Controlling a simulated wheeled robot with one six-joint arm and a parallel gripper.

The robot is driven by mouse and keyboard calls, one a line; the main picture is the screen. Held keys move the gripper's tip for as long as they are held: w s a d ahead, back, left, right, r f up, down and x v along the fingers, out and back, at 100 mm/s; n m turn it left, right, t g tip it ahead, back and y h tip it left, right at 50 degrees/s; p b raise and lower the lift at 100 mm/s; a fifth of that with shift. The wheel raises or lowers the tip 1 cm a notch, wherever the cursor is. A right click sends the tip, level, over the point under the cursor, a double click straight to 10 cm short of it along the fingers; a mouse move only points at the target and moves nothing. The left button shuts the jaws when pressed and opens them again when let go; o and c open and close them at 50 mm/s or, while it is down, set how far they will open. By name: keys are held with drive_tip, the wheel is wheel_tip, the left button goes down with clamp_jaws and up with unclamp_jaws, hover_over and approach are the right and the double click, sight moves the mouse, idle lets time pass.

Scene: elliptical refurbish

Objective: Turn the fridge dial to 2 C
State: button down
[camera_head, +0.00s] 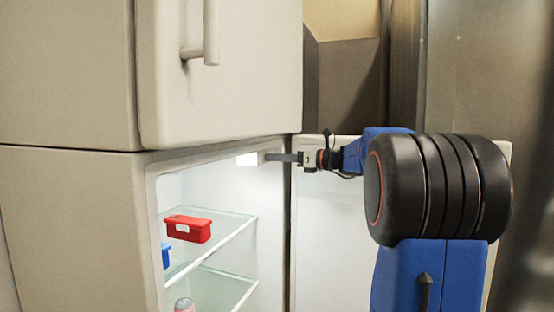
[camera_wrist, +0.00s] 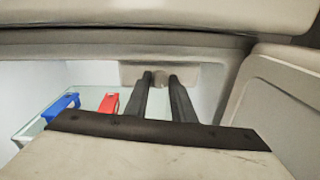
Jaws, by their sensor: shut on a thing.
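The fridge (camera_head: 70,215) stands open, with its lit interior showing in the head view. My gripper (camera_head: 268,157) reaches in at the top right of the opening. In the wrist view, my gripper's (camera_wrist: 160,77) two dark fingers point at a pale housing (camera_wrist: 128,74) under the fridge ceiling. The fridge dial (camera_wrist: 160,79) shows as a small pale knob between the fingertips, and the fingers are shut on it. Its marks and setting are too small to read. In the head view the dial is hidden or too small to make out.
A red container (camera_head: 188,229) and a blue one (camera_head: 165,256) are on the upper glass shelf (camera_head: 235,222). A can (camera_head: 184,304) is lower down.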

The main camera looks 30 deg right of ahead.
drive_tip(key=m, duration=0.5)
drive_tip(key=shift+w+d+g, duration=0.1)
drive_tip(key=shift+g, duration=0.2)
drive_tip(key=shift+m, duration=0.3)
drive_tip(key=c, duration=1.5)
unclamp_jaws()
drive_tip(key=v, duration=1.7)
drive_tip(key=shift+s+d, duration=0.1)
drive_tip(key=shift+s, duration=0.1)
